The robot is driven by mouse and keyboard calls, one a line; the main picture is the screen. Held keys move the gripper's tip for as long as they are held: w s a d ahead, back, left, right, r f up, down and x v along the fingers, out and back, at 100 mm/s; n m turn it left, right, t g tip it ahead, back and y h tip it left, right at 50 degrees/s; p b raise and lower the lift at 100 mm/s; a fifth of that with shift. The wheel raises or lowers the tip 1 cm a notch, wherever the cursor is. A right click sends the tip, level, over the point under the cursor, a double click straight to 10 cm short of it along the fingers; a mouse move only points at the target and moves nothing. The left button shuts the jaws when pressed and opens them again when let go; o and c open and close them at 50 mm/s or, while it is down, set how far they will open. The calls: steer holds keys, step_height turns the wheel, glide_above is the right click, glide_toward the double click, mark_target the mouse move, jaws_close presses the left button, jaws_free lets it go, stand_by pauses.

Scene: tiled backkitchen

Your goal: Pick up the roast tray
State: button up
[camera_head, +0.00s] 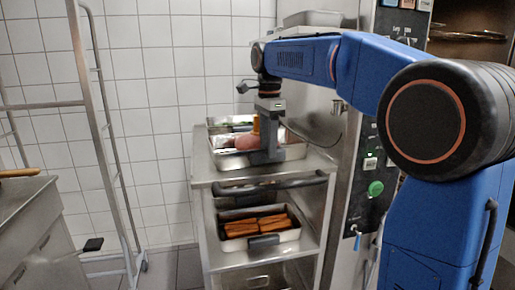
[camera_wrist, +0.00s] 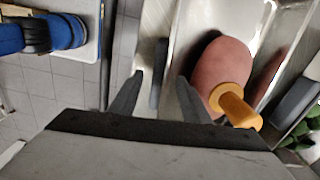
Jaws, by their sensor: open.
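The roast tray (camera_head: 232,160) is a shiny metal pan on top of a metal cart. A pink-brown roast (camera_head: 247,142) with an orange-yellow bone end lies in it. A dark grey handle (camera_wrist: 157,82) is on the tray's near side. My gripper (camera_head: 266,154) is at that near side, pointing down. In the wrist view my gripper (camera_wrist: 160,77) is open, with one finger on each side of the handle. Whether the fingers touch it is unclear.
Green food (camera_head: 232,121) shows behind the roast. A lower cart shelf (camera_head: 220,262) holds another metal tray (camera_head: 290,235) with orange-brown pieces. A bar (camera_head: 270,187) crosses the cart's front. A tall steel appliance (camera_head: 350,205) stands close right, a metal rack (camera_head: 100,110) left.

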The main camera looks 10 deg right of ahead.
steer(key=shift+f, duration=1.45)
jaws_close()
steer(key=shift+r, duration=0.15)
